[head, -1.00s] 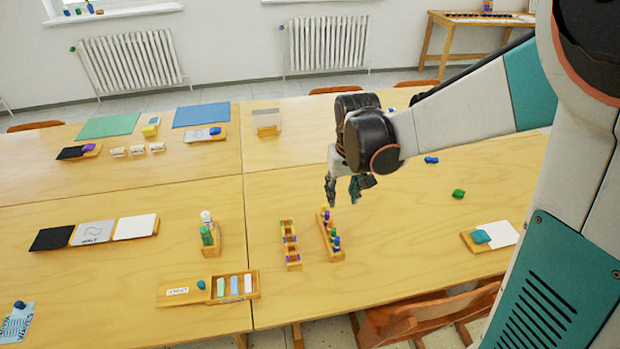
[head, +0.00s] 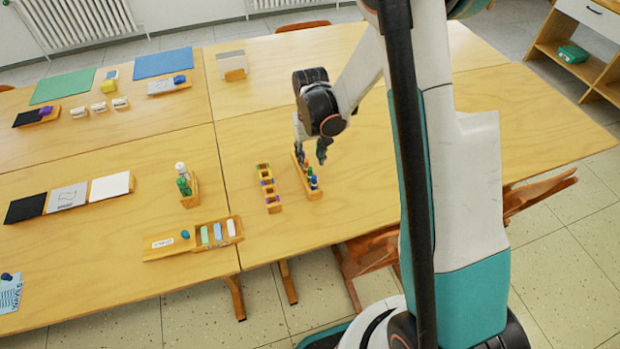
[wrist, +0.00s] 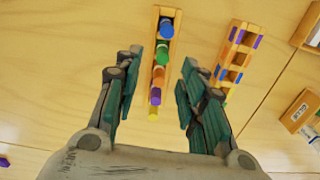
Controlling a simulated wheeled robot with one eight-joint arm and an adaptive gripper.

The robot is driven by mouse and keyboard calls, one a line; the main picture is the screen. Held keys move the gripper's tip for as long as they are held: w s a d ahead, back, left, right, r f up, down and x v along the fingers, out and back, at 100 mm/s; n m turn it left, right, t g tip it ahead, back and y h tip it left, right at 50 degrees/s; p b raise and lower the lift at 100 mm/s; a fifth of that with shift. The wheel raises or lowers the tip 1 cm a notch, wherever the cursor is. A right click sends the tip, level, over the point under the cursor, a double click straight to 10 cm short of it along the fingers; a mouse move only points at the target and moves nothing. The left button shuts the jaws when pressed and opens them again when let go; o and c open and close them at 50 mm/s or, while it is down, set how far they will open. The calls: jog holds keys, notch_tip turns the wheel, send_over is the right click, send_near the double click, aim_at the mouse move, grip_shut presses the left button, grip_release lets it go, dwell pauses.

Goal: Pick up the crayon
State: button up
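Several crayons stand in a narrow wooden rack (wrist: 177,22) in the wrist view: blue (wrist: 166,28), green (wrist: 162,52), orange (wrist: 158,75), purple (wrist: 155,95) and yellow (wrist: 153,114). The same rack (head: 299,166) lies on the right table in the head view, where my gripper hides its far part. My gripper (head: 311,150) is over the far end of this rack. In the wrist view my gripper (wrist: 161,62) is open and empty, with one finger on each side of the crayon row. I cannot tell how far the fingertips are above the crayons.
A second wooden rack (head: 270,196) with purple and blue pieces lies just left of the crayon rack. A bottle holder (head: 191,195) and an open chalk box (head: 219,243) stand farther left.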

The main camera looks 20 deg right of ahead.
aim_at(310, 168)
jog(key=shift+s+a+f+b, duration=0.1)
jog(key=shift+f+b, duration=0.45)
jog(key=shift+f, duration=1.1)
jog(key=shift+s+a+f+b, duration=0.1)
jog(key=shift+f+b, duration=0.45)
jog(key=shift+f, duration=1.1)
grip_shut()
